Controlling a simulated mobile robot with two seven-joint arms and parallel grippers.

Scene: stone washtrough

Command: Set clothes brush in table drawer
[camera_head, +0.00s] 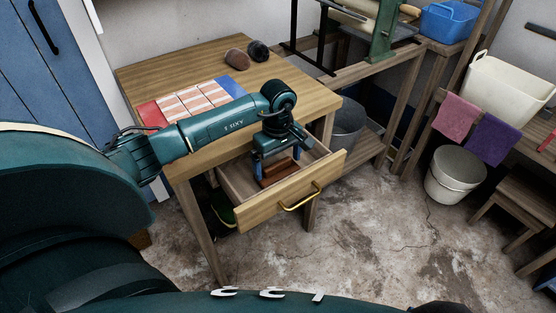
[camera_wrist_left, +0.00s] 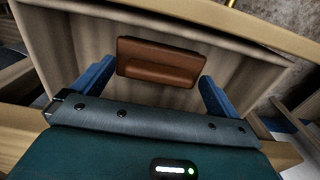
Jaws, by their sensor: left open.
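The clothes brush (camera_head: 277,171) is a brown block lying inside the pulled-out table drawer (camera_head: 245,211). It also shows in the left wrist view (camera_wrist_left: 158,62), lying flat on the drawer floor. My left gripper (camera_head: 278,163) reaches down over the open drawer. Its blue fingers stand apart, one to each side of the brush, and in the left wrist view (camera_wrist_left: 156,84) gaps show between each finger and the brush. The drawer has a yellow handle (camera_head: 300,201) on its front. My right gripper is not in view.
The wooden table top (camera_head: 160,75) carries a striped cloth (camera_head: 195,98) and two rounded objects, one brown (camera_head: 236,58) and one dark (camera_head: 258,51). A grey bucket (camera_head: 347,122) stands right of the drawer. The floor in front of the drawer is clear.

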